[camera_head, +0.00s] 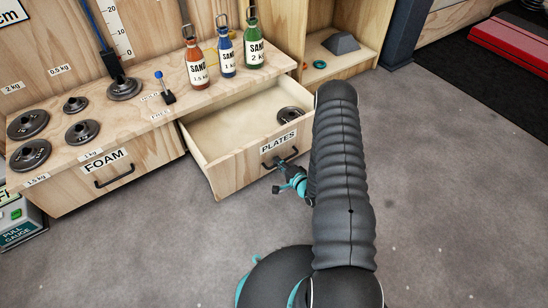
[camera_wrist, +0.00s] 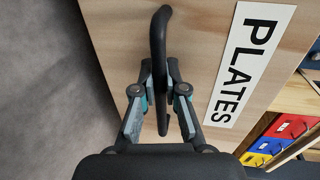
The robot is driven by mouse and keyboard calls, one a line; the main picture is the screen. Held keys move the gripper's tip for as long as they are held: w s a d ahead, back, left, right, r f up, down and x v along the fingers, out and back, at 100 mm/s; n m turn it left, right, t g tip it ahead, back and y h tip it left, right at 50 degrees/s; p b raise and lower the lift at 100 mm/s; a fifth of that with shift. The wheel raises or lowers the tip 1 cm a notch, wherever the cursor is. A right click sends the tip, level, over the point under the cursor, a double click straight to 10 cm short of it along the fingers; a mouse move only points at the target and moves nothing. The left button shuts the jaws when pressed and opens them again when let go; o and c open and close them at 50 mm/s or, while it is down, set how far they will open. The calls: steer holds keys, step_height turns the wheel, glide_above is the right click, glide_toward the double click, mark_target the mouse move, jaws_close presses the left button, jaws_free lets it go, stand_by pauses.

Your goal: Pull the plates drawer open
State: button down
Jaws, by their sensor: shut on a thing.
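The plates drawer (camera_head: 228,171) is pulled well out of the wooden bench, and its inside shows from above. A dark weight plate (camera_head: 290,115) lies inside at its right end. A white PLATES label (camera_head: 278,143) is on its front; the label (camera_wrist: 250,62) also fills much of the wrist view. Below it is the black bar handle (camera_wrist: 159,40). My gripper (camera_wrist: 160,92) is shut on this handle, one finger on each side. In the head view my gripper (camera_head: 296,180) is at the drawer front, partly hidden by my arm.
The closed FOAM drawer (camera_head: 130,170) is to the left. Several weight plates (camera_head: 82,131) and three SAND bottles (camera_head: 227,54) stand on the bench top. A grey wedge (camera_head: 341,43) sits in an open shelf. The grey floor (camera_head: 440,190) in front is clear.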

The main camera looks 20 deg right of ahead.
steer(key=shift+s+d, duration=0.15)
steer(key=shift+d, duration=0.1)
steer(key=c, duration=1.2)
jaws_free()
steer(key=shift+a, duration=0.1)
steer(key=shift+s, duration=0.1)
steer(key=v, duration=1.1)
steer(key=shift+s, duration=0.4)
